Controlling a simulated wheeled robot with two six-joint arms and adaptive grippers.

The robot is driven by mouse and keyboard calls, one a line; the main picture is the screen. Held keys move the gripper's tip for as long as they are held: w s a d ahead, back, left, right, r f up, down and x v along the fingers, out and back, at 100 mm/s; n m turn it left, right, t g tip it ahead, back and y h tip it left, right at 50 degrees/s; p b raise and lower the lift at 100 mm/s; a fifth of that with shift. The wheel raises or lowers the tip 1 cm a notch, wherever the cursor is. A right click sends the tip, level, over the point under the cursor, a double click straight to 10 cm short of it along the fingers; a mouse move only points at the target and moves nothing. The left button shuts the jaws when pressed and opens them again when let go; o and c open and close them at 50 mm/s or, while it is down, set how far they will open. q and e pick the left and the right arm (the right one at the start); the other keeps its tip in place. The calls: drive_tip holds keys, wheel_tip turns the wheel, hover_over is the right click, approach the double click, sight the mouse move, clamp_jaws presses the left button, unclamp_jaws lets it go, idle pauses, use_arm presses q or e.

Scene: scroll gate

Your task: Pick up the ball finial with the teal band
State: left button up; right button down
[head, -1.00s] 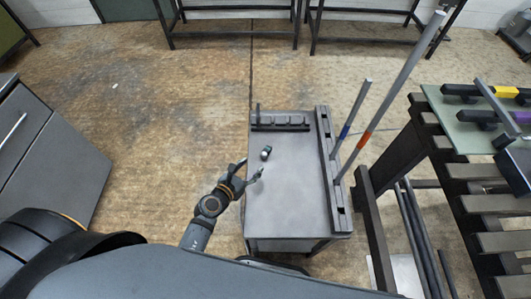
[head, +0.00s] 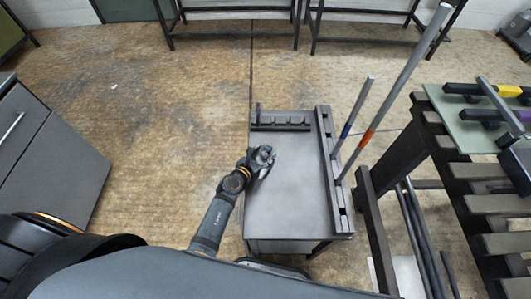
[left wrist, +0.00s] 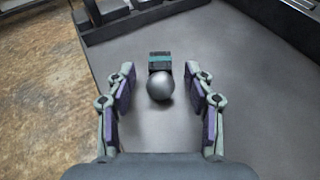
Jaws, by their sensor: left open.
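The ball finial with the teal band (left wrist: 160,82) lies on the grey cart top in the left wrist view. Its silver ball points toward my gripper, and its dark banded stem points away. My left gripper (left wrist: 160,105) is open, with one finger on each side of the finial and clear gaps to both. The ball sits between the fingertips, and the stem reaches a little beyond them. In the head view my left gripper (head: 264,158) is over the left part of the cart top and mostly hides the finial. My right gripper is not in view.
The grey cart top (head: 285,205) is clear toward the front. A dark slotted rack (head: 280,122) stands at its back edge. A slotted rail (head: 330,165) runs along its right side, with two upright rods (head: 405,85) beside it. A slatted bench (head: 490,205) stands at far right.

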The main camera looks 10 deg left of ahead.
sight(263, 153)
use_arm(q)
clamp_jaws()
drive_tip(key=shift+r, duration=0.15)
drive_tip(key=shift+r+p, duration=0.3)
wheel_tip(263, 153, up, 3)
drive_tip(key=shift+f+p, duration=0.1)
drive_tip(key=shift+p, duration=0.9)
drive_tip(key=d+r+p+v, duration=0.1)
drive_tip(key=v, duration=0.7)
drive_tip(key=d+r+p+v, duration=0.1)
drive_tip(key=r+v, duration=0.1)
drive_tip(key=v, duration=0.6)
drive_tip(key=shift+w+d+r, duration=0.1)
drive_tip(key=shift+w, duration=0.05)
